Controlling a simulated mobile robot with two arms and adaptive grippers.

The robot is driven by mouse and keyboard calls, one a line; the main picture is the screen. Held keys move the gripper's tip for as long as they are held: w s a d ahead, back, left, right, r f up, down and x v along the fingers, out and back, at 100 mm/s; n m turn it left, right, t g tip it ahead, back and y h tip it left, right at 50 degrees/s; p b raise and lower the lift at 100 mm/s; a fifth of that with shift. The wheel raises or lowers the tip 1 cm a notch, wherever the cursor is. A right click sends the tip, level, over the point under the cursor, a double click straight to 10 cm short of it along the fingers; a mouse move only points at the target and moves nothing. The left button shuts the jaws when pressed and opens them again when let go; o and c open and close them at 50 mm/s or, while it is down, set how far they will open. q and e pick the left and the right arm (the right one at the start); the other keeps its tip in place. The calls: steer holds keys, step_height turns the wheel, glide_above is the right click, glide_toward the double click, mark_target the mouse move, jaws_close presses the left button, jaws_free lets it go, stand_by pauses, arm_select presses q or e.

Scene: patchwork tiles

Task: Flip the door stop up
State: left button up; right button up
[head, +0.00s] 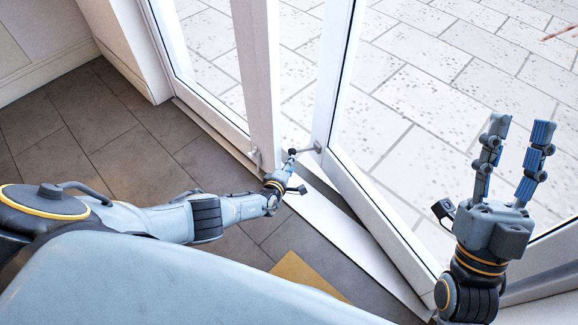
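The door stop (308,149) is a short metal bar with a dark tip, mounted low on the white glazed door (352,185). It sticks out to the left, roughly level. My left gripper (291,158) is low, just below the dark tip, with its fingertips very close to it or touching. Its fingers overlap from this angle, so I cannot tell whether they are apart. My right gripper (518,128) is at the right, fingers pointing up and spread, empty and away from the door stop.
The glazed door stands ajar from the white left frame (262,90). A white sill (335,235) runs beneath it. Dark floor tiles (120,125) lie inside and pale paving (430,75) outside. A yellow patch (305,275) lies on the floor near my body.

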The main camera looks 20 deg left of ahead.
steer(key=w+f+g+h+p, duration=0.1)
steer(key=w+f+g, duration=0.2)
steer(key=w+f, duration=0.1)
steer(key=shift+a+f+g+h, duration=0.2)
steer(key=shift+a+g+h, duration=0.1)
steer(key=shift+g, duration=0.1)
steer(key=shift+r, duration=0.1)
stand_by(0.4)
